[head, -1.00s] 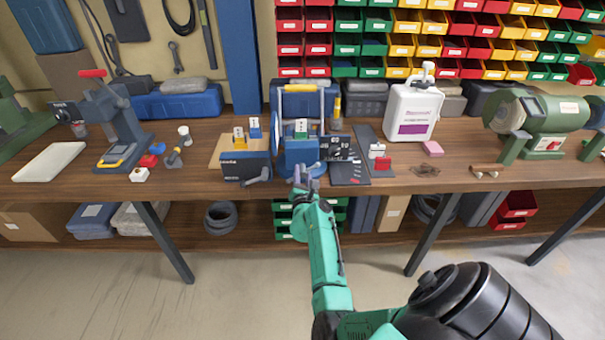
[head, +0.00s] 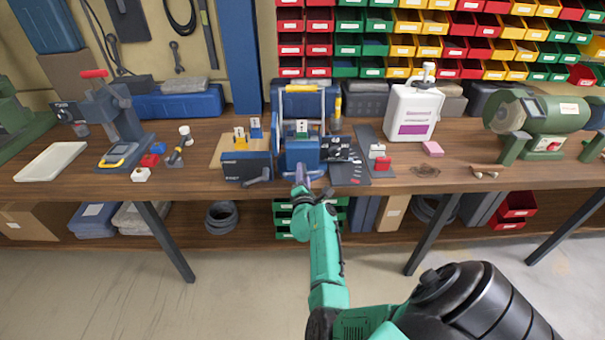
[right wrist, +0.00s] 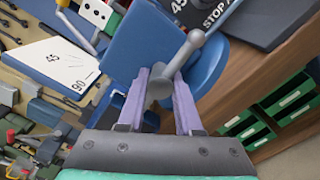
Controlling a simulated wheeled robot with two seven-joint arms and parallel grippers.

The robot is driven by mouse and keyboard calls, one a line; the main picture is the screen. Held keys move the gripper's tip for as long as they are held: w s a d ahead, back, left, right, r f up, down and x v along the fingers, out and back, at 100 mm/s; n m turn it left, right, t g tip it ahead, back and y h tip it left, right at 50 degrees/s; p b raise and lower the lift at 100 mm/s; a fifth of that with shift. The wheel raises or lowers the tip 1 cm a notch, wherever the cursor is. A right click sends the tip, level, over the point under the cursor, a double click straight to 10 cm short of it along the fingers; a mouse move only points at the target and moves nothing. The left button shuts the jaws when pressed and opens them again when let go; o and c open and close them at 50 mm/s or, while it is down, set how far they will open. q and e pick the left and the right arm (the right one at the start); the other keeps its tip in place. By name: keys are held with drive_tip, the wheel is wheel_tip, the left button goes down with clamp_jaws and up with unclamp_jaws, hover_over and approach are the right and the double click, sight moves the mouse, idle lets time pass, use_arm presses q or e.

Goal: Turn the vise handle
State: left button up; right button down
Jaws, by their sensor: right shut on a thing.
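The blue vise (head: 302,154) stands at the front edge of the workbench, in the middle of the head view. In the right wrist view its blue body (right wrist: 150,45) fills the top centre. The grey vise handle (right wrist: 184,52) is a bar with a ball end, set on a round screw head (right wrist: 159,86). My right gripper (head: 302,178) reaches up to the vise front from below. In the right wrist view its two purple fingers (right wrist: 164,92) lie on either side of the screw head and are shut on the handle there. My left gripper is not in view.
A dark box (head: 247,167) stands just left of the vise, with a grey lever at its front. A dark panel (head: 348,172) lies to the right. A white jug (head: 412,112) and a green grinder (head: 545,118) stand farther right on the workbench (head: 455,178).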

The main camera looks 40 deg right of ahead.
drive_tip(key=shift+s+f, duration=0.15)
drive_tip(key=shift+f, duration=0.25)
idle(0.5)
drive_tip(key=c, duration=0.6)
unclamp_jaws()
drive_tip(key=shift+r, duration=0.3)
drive_tip(key=shift+a, duration=0.1)
